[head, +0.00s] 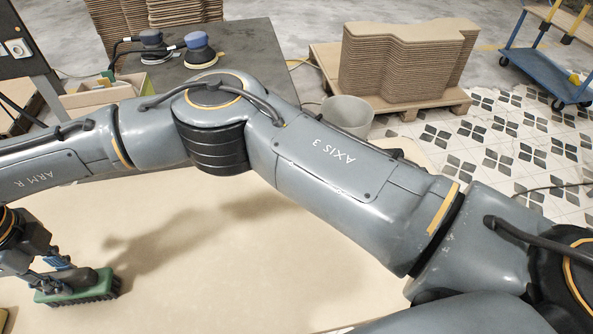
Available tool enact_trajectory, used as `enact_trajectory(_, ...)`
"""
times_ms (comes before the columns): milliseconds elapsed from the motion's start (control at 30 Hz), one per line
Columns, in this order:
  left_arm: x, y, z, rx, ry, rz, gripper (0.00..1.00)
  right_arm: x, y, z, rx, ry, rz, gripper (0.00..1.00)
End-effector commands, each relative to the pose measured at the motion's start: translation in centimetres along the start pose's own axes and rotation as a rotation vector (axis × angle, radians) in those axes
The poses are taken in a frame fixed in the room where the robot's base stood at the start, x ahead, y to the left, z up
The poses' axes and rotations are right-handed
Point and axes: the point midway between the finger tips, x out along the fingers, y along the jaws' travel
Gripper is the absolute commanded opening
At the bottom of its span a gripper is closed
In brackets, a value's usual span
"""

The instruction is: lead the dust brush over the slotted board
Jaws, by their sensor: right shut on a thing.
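My right arm, marked ARM R, crosses the head view from the right to the left edge. My right gripper (64,272) is at the lower left, shut on the dust brush (78,291). The brush has a green body, a dark grip and dark bristles pointing down. It is at the left part of a broad pale beige surface (210,270); I cannot tell whether the bristles touch it. No slots show on this surface, so I cannot tell if it is the slotted board. My arm hides part of it. My left gripper is out of view.
A grey bin (347,116) stands before a pallet (432,105) with stacked curved boards (405,62). A blue cart (545,75) is at the upper right. The beige surface's middle is bare.

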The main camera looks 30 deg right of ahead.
Motion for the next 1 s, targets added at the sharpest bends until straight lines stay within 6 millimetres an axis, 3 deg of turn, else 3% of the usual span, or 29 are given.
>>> enact_trajectory(467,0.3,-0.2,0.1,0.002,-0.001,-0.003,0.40,0.4,0.8,-0.2,-0.005,0.004,0.007,0.00)
enact_trajectory(1000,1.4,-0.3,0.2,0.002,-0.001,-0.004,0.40,0.2,0.7,-3.5,-0.002,0.007,0.003,0.00)
